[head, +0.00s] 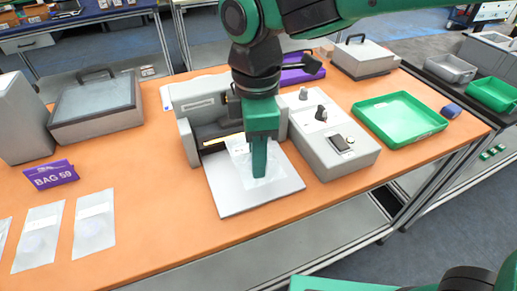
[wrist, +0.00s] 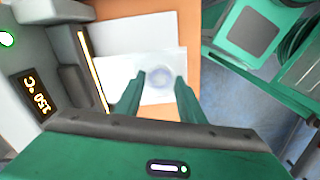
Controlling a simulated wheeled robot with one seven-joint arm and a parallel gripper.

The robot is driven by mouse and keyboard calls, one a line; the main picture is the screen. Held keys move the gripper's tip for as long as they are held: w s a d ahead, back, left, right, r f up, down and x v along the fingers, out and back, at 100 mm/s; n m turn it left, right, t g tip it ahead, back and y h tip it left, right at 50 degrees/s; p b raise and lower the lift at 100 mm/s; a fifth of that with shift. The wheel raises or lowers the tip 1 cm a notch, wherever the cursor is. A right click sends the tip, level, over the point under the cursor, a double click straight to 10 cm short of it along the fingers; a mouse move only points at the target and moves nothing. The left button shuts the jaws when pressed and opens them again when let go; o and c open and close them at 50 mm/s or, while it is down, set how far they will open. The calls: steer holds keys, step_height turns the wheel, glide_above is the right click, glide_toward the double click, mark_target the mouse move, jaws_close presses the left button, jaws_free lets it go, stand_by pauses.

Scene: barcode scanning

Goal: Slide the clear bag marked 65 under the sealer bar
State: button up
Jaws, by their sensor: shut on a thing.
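My gripper (head: 258,176) points down over the sealer's white plate (head: 232,203) and is shut on a clear bag (head: 270,184). The bag also shows between and beyond the fingertips in the wrist view (wrist: 158,67), with a pale round shape inside. Its number is not readable. The grey sealer (head: 188,118) stands behind the plate. Its bar with a glowing yellow strip (wrist: 93,70) is left of the bag in the wrist view. The bag's far end lies close to the strip; I cannot tell whether it is under the bar.
A grey control box (head: 325,140) stands right of the plate, and a green tray (head: 400,118) beyond it. Clear bags (head: 94,225) lie at left before a purple "BAG 59" sign (head: 51,175). A lidded grey case (head: 95,105) stands behind. The orange table (head: 150,215) is bare left of the plate.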

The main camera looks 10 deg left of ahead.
mark_target(246, 146)
steer(key=shift+f, duration=3.15)
steer(key=shift+w+a+f, duration=0.1)
steer(key=shift+w+a, duration=0.45)
steer(key=shift+w, duration=0.3)
steer(key=shift+w+a, duration=0.5)
steer(key=shift+w, duration=0.35)
steer(key=shift+w+a+f, duration=0.1)
steer(key=shift+w+a, duration=0.45)
steer(key=shift+w, duration=0.3)
steer(key=o, duration=1.2)
steer(key=shift+r, duration=0.15)
